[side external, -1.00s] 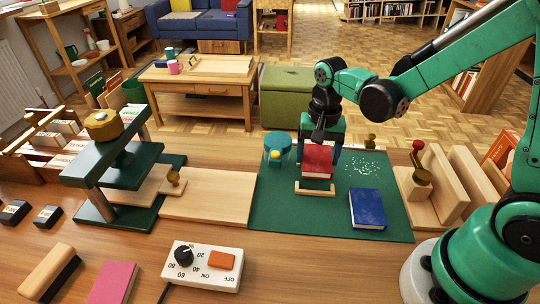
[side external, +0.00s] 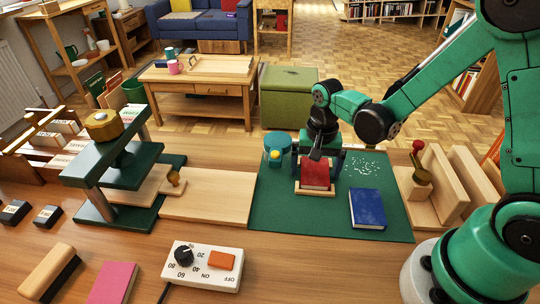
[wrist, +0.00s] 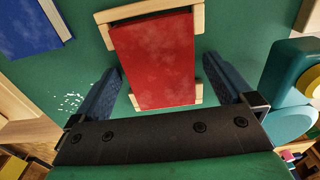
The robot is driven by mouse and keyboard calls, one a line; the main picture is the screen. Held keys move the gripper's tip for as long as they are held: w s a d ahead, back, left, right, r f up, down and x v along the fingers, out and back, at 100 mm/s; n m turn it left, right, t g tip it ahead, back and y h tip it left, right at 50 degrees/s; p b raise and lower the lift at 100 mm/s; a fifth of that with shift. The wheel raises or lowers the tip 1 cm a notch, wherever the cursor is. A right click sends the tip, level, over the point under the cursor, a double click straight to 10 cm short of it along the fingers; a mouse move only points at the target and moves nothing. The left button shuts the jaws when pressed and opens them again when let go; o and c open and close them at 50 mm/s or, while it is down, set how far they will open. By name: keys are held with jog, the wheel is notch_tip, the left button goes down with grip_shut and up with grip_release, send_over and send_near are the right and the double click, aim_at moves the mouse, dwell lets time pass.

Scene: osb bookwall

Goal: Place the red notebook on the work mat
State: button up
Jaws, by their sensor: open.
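The red notebook (side external: 316,174) lies flat on a pale wooden holder (side external: 314,191) that rests on the green work mat (side external: 285,215). In the wrist view, the red notebook (wrist: 155,60) lies between the holder's two wooden end strips (wrist: 128,12). My gripper (side external: 325,156) is low over the notebook. In the wrist view, my gripper (wrist: 163,65) is open, with one finger on each side of the notebook and a gap at each. The far finger is partly hidden in the side view.
A blue book (side external: 367,208) lies on the mat to the right, near white speckles (side external: 363,167). A wooden rack (side external: 447,190) stands to the right of the mat. The mat's front left is clear.

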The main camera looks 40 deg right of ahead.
aim_at(316, 171)
jog(key=shift+r, duration=0.1)
jog(key=s+a+r+n+t, duration=0.1)
jog(key=s+r+n+t, duration=0.3)
jog(key=r, duration=0.9)
jog(key=n+t, duration=0.3)
jog(key=n, duration=0.2)
jog(key=shift+s+a, duration=0.15)
jog(key=shift+a, duration=0.2)
